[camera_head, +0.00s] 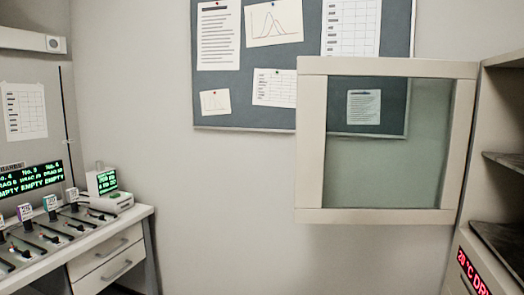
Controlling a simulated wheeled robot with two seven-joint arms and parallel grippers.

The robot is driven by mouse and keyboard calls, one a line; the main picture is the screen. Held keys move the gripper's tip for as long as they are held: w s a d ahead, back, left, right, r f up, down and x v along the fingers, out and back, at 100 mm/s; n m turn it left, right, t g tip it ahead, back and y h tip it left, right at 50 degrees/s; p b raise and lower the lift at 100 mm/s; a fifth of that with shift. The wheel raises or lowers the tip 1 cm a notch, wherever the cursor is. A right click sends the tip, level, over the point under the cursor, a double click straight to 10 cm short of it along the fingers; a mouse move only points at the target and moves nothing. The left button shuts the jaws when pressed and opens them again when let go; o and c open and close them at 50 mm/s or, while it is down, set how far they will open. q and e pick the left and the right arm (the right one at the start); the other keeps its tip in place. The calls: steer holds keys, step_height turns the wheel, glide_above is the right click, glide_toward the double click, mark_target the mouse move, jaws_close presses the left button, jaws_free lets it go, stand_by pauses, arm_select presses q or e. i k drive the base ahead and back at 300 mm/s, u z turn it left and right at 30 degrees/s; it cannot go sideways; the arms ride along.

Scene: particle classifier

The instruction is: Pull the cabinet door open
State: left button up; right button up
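The cabinet door (312,140) is a cream frame around a greenish glass pane (385,175). It stands swung out from the cabinet (472,150) at the right edge of the head view, and the wall board shows through the glass. Part of the cabinet's inside, with dark shelves (505,160), is visible. No handle can be made out on the door. Neither of my grippers is in view.
A workbench (142,214) with drawers, slotted devices and a small green-lit display unit (106,188) stands at the left. A grey notice board (230,105) hangs on the back wall. A red-lit display (472,272) is below the cabinet shelves. The middle looks clear.

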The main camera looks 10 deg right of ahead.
mark_target(312, 72)
steer(key=u, duration=0.9)
steer(key=i, duration=2.65)
steer(key=z, duration=1.8)
steer(key=i, duration=0.95)
steer(key=z, duration=0.85)
